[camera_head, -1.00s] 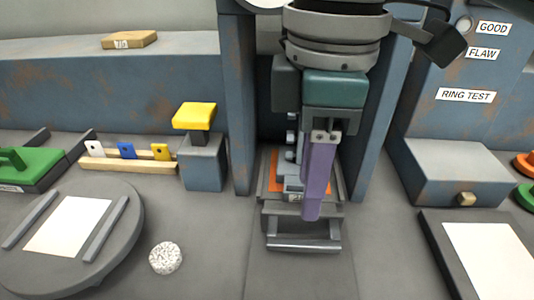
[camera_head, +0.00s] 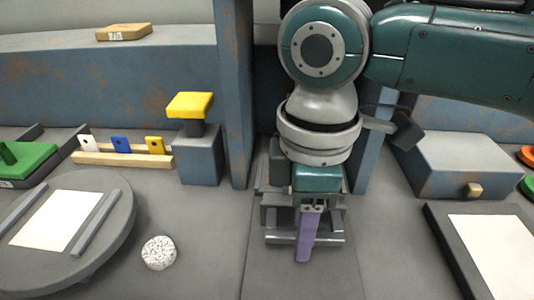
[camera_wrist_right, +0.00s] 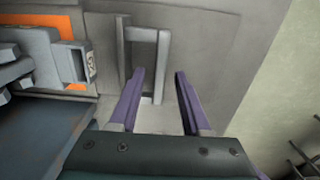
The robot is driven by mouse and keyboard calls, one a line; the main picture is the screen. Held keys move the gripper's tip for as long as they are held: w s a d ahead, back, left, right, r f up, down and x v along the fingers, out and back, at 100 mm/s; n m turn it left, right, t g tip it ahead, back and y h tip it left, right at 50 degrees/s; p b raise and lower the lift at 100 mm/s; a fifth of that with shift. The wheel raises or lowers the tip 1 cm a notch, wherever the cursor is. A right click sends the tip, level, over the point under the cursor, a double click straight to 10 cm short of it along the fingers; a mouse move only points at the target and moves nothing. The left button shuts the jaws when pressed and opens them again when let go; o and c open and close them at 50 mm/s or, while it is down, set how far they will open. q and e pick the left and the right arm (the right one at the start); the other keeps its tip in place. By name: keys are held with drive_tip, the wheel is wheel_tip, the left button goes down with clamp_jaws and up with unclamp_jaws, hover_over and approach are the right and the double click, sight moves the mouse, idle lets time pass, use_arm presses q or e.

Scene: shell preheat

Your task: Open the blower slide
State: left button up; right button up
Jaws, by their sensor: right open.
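The blower slide is a grey piece with a bar handle (camera_head: 330,239), low at the front of the blue frame in the head view. The handle (camera_wrist_right: 161,60) also shows in the wrist view, as a grey U-shape beyond the fingertips. My right gripper (camera_head: 304,258) points down in front of the handle in the head view and hides part of it. In the wrist view my right gripper (camera_wrist_right: 160,74) is open, with the handle's outer bar between its purple fingertips in the picture. I cannot tell whether they touch or surround it. My left gripper is not in view.
Blue posts (camera_head: 232,100) stand either side of my right arm. A yellow-topped block (camera_head: 190,105) and a rack of coloured tags (camera_head: 122,160) stand left. A round plate (camera_head: 115,215) and a speckled disc (camera_head: 159,253) lie front left. A dark tray (camera_head: 445,235) lies right.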

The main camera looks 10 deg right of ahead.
drive_tip(key=shift+c, duration=0.4)
clamp_jaws()
idle(0.9)
